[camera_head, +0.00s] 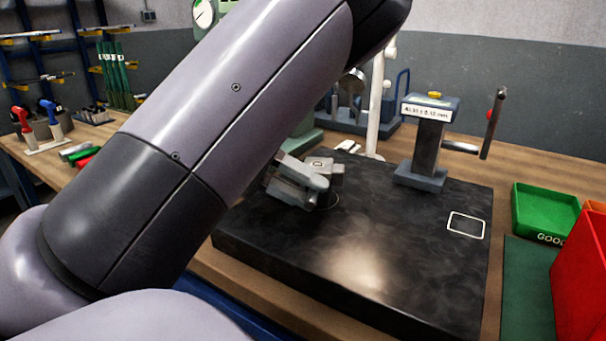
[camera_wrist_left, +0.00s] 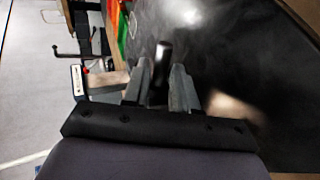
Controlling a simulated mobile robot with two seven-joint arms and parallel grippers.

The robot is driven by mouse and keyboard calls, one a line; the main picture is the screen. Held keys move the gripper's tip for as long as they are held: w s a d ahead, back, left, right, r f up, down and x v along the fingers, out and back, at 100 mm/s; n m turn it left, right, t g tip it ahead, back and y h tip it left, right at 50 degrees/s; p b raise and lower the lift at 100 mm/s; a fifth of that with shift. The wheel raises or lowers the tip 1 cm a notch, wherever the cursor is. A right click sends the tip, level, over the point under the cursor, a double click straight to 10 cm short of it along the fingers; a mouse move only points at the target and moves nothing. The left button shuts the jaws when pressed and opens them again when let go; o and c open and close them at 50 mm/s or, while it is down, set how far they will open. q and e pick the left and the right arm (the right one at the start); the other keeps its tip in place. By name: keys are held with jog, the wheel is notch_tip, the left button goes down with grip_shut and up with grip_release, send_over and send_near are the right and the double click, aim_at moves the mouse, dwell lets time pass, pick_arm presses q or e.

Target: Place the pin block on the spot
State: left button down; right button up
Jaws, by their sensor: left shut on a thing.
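A white rectangle outline (camera_head: 466,225) lies empty at the plate's right. My right gripper is not seen.
Right of the plate are a green GOOD bin (camera_head: 545,212) and a red bin (camera_head: 582,285). The plate's front and middle are clear.

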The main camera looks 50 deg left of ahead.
pick_arm(q)
jog(key=c, duration=0.9)
grip_release()
jog(key=shift+r, duration=0.1)
jog(key=shift+s+a+r, duration=0.2)
jog(key=shift+s+a, duration=0.05)
jog(key=p+v, duration=0.1)
jog(key=v, duration=0.5)
jog(key=shift+s+a+r, duration=0.1)
jog(key=shift+s+a, duration=0.15)
